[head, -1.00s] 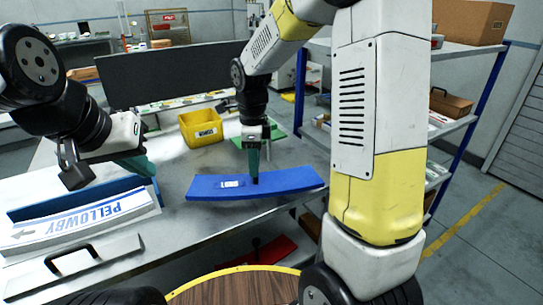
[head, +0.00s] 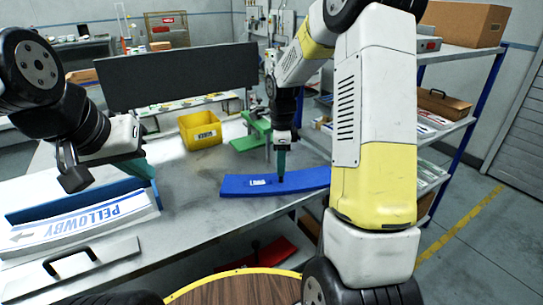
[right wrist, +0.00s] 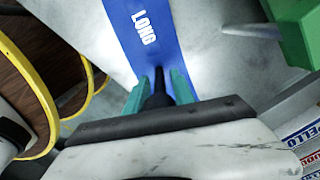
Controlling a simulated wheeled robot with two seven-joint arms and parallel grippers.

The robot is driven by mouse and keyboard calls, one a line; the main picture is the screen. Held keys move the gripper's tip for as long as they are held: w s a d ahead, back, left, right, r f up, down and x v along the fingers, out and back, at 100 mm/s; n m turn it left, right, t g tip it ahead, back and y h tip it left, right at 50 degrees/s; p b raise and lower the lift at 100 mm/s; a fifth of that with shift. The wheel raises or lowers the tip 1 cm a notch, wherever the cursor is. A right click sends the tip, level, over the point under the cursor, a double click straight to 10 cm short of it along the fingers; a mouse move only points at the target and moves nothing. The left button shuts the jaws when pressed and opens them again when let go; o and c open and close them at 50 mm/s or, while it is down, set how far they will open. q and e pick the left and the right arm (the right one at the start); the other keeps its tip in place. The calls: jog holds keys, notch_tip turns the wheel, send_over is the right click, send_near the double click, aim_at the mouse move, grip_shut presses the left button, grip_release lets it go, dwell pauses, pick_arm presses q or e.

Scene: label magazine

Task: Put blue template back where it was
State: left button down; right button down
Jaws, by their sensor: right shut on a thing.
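The blue template (head: 240,187) is a long, slightly curved blue strip marked "LONG", near the right front of the table. My right gripper (head: 281,174) points down at its middle. In the right wrist view, the teal fingers of the right gripper (right wrist: 159,88) are closed around a dark knob on the blue template (right wrist: 140,30). I cannot tell how far the strip is above the table. My left gripper (head: 140,170) is at the left, beside the stack of white "PELLOWBY" labels (head: 85,225) with a blue wall behind it; its fingertips are not clear.
A yellow bin (head: 200,131) and a green object (head: 250,135) stand farther back on the grey table (head: 190,225). A metal plate with a black handle (head: 70,262) lies at the front left. A shelf rack (head: 455,150) stands right of the table.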

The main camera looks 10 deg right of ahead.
jog(key=c, duration=1.1)
grip_release()
jog(key=shift+f, duration=0.1)
jog(key=shift+o, duration=0.2)
notch_tip(320, 180, up, 12)
jog(key=shift+f, duration=0.1)
jog(key=s+a+r+n+t+y, duration=0.1)
jog(key=s+r+n+t, duration=0.2)
jog(key=s+n, duration=0.7)
jog(key=s+a+r+n+t+y, duration=0.1)
jog(key=s+r+n+t, duration=0.2)
jog(key=s+n, duration=0.8)
jog(key=shift+s+a+r, duration=0.15)
jog(key=shift+s+r, duration=0.25)
jog(key=shift+s, duration=0.8)
